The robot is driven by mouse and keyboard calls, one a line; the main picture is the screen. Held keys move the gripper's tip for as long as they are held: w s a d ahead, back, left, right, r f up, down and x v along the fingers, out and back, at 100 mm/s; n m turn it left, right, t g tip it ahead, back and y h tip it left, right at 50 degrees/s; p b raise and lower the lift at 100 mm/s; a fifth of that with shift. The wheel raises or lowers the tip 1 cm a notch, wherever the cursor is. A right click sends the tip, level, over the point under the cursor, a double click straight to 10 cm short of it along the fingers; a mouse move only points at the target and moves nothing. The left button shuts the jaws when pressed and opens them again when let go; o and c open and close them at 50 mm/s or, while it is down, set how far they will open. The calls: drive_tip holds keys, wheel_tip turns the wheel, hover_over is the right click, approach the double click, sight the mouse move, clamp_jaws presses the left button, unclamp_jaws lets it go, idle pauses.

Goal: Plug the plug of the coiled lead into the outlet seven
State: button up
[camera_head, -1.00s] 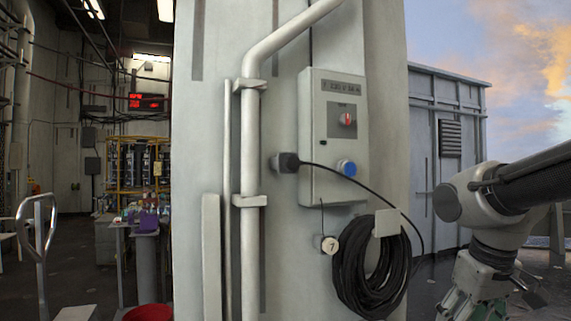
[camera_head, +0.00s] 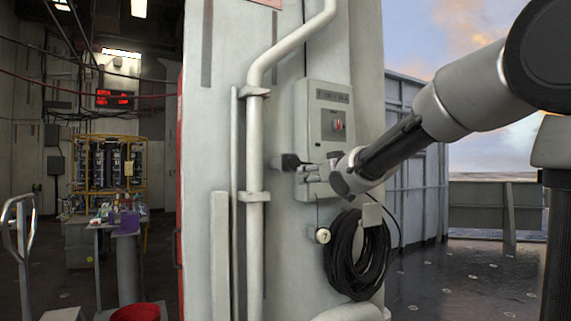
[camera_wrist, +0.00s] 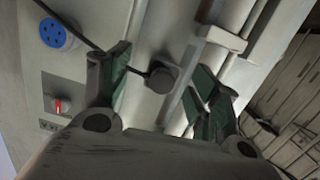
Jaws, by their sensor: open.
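The dark plug (camera_head: 290,161) sits against the pale column, left of the grey outlet box (camera_head: 314,105); its seating is unclear. Its black lead shows in the wrist view (camera_wrist: 80,30). The coiled lead (camera_head: 345,262) hangs below the box. A round tag marked 7 (camera_head: 322,236) hangs beside the coil. The outlet, a blue round socket with dark holes (camera_wrist: 57,33), is empty in the wrist view; my arm hides it in the head view. My gripper (camera_head: 306,169) is open. In the wrist view, the plug (camera_wrist: 160,77) appears between its spread fingers (camera_wrist: 162,68); contact is not visible.
A pale pipe (camera_head: 255,150) with brackets runs up the column just left of the plug. The box has a red switch (camera_head: 337,125). A trolley handle (camera_head: 20,225), a cluttered table (camera_head: 115,224) and a red bin (camera_head: 135,313) stand left. Open floor lies right.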

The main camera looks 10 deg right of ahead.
sight(295, 163)
drive_tip(key=r, duration=0.1)
drive_tip(key=a+r+y, duration=0.1)
drive_tip(key=r+t, duration=0.1)
drive_tip(key=shift+s+a+r, duration=0.1)
drive_tip(key=shift+a+r, duration=0.05)
drive_tip(key=shift+a, duration=0.15)
drive_tip(key=shift+x, duration=4.5)
drive_tip(key=shift+r, duration=0.1)
clamp_jaws()
drive_tip(key=shift+v, duration=3)
drive_tip(key=shift+d, duration=0.1)
